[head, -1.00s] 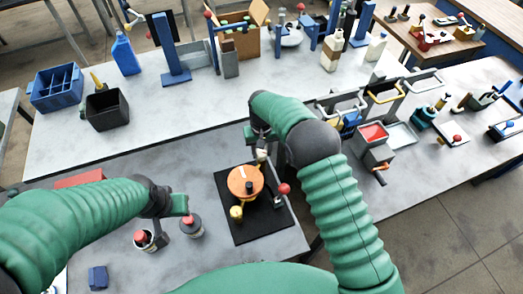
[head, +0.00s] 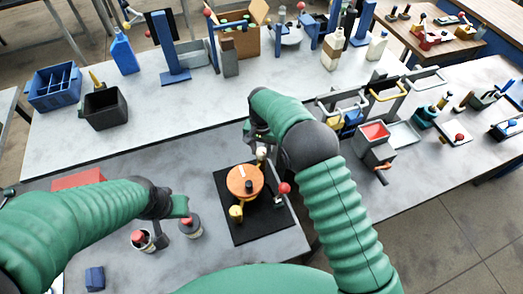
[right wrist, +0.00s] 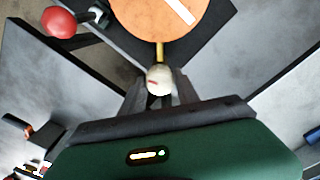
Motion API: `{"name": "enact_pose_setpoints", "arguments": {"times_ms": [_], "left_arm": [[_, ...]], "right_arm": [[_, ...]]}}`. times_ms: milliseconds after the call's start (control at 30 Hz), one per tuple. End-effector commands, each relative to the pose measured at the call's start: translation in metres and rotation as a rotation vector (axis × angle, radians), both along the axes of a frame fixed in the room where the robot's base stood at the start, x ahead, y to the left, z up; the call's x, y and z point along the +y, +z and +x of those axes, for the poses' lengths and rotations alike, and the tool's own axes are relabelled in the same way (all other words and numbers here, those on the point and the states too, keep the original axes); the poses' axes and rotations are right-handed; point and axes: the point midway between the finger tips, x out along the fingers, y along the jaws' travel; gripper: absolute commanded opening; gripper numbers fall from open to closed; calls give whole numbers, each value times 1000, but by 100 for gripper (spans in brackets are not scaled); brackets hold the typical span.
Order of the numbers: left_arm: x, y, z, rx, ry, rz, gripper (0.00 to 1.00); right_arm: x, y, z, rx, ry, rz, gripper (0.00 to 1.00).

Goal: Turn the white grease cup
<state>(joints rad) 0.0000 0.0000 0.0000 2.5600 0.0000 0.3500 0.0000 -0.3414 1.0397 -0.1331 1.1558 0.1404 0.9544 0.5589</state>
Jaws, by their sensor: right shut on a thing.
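The white grease cup (right wrist: 158,80) is a small pale knob with a red mark, on a brass stem at the edge of an orange disc (right wrist: 165,20). In the head view the cup (head: 261,153) sits at the far right side of the orange disc (head: 245,181). My right gripper (right wrist: 160,92) is shut on the white cup, its two dark fingers either side of it. My left gripper (head: 182,208) is over a red-capped container (head: 190,228); whether its jaws are open is hidden.
The disc stands on a black mat (head: 264,224), with a yellow cup (head: 236,213) at its near side and a red knob (head: 284,188) to its right. Another red-capped container (head: 140,239) and a blue block (head: 95,278) are at the left.

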Motion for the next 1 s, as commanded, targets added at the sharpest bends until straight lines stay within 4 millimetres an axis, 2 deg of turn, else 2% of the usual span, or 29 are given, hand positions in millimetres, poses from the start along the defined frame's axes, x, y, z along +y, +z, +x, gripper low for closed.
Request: {"name": "enact_pose_setpoints", "arguments": {"times_ms": [400,1000], "left_arm": [[0,-5,0,0,0,0,36],[0,-5,0,0,0,0,36]], "right_arm": [[1,1,1,-4,-258,1,0],[1,2,2,-5,-321,2,0]]}}
